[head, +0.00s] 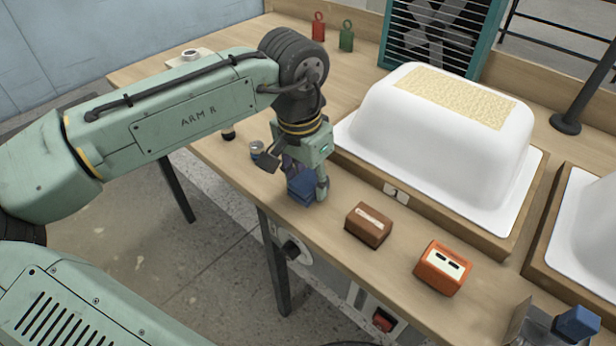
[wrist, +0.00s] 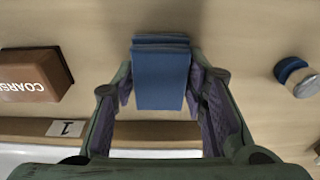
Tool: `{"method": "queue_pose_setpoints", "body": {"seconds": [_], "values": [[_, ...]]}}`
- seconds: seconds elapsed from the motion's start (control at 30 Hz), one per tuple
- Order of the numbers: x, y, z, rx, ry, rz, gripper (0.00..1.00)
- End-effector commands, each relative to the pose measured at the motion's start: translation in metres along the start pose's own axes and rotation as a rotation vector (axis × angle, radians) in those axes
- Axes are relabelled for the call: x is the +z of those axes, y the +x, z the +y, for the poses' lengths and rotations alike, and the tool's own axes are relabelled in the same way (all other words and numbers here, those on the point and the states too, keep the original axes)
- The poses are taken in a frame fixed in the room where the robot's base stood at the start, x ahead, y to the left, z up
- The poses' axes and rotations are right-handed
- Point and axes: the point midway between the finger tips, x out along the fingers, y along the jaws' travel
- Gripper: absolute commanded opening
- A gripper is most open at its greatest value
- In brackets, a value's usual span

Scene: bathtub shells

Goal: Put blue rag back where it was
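The blue rag (head: 302,188) is a folded block near the front edge of the wooden bench, left of the brown block. My gripper (head: 305,180) points down over it, one finger on each side. In the wrist view the blue rag (wrist: 162,78) fills the space between the fingertips (wrist: 160,88), which appear to press on its sides. I cannot tell whether the rag touches the bench or hangs just above it. Another blue item (head: 577,322) shows at the lower right corner, on or in a grey container, partly cut off.
A brown block (head: 368,225), marked COARSE in the wrist view (wrist: 32,75), and an orange block (head: 443,268) stand along the front edge. A white tub shell (head: 440,135) sits behind. A small jar (head: 257,149) is left of my gripper. Bare bench lies between the blocks.

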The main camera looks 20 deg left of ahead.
Motion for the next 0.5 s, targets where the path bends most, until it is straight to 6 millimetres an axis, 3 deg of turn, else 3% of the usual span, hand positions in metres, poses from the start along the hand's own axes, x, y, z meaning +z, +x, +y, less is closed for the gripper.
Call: {"method": "queue_pose_setpoints", "body": {"seconds": [0.3,0.5], "values": [[0.0,-0.0001,0.0002,0.0,0.0,0.0,0.59],[0.0,-0.0001,0.0002,0.0,0.0,0.0,0.59]]}}
